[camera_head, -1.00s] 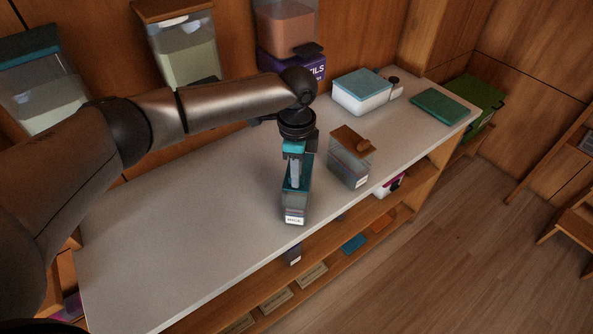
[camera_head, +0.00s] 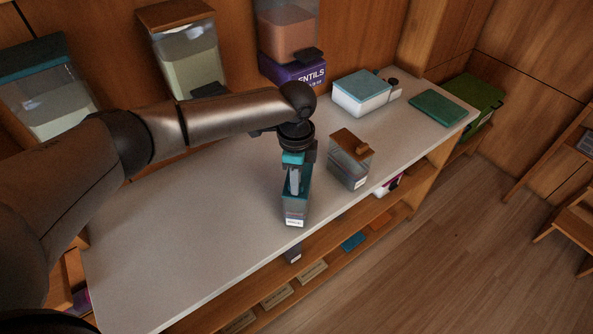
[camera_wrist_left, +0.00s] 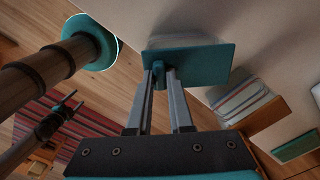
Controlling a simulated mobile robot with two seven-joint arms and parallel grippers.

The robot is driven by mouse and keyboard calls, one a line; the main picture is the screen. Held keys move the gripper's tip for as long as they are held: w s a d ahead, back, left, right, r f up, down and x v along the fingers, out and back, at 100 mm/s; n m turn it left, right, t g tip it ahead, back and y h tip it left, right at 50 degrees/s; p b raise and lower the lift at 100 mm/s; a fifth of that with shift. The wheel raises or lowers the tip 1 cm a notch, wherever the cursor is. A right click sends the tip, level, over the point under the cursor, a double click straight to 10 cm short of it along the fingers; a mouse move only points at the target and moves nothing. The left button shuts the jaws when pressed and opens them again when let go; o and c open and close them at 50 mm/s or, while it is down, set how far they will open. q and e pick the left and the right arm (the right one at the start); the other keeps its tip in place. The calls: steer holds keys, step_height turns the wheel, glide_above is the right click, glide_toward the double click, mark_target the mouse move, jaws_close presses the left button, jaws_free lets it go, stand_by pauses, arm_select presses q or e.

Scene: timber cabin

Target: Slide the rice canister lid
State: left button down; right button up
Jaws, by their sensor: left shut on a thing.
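The rice canister (camera_head: 294,222) is a narrow clear box with a white label, standing near the front edge of the counter. Its teal lid (camera_head: 304,184) shows at the top, partly hidden by my gripper. In the left wrist view the lid (camera_wrist_left: 205,64) is a flat teal rectangle with a small teal knob (camera_wrist_left: 165,77). My left gripper (camera_head: 294,184) comes down from above. Its fingers (camera_wrist_left: 164,82) are shut on the lid's knob. How far the lid sits over the canister's opening cannot be told.
A wooden-lidded canister (camera_head: 349,167) stands close on the right. Farther back are a white box (camera_head: 360,98) with a teal lid and a green flat board (camera_head: 438,107). Dispensers (camera_head: 187,57) line the wall. The counter (camera_head: 180,230) is clear on the left.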

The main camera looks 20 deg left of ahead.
arm_select(q)
steer(key=c, duration=0.8)
jaws_free()
steer(key=shift+r, duration=0.15)
step_height(320, 180, up, 15)
steer(key=shift+d, duration=0.1)
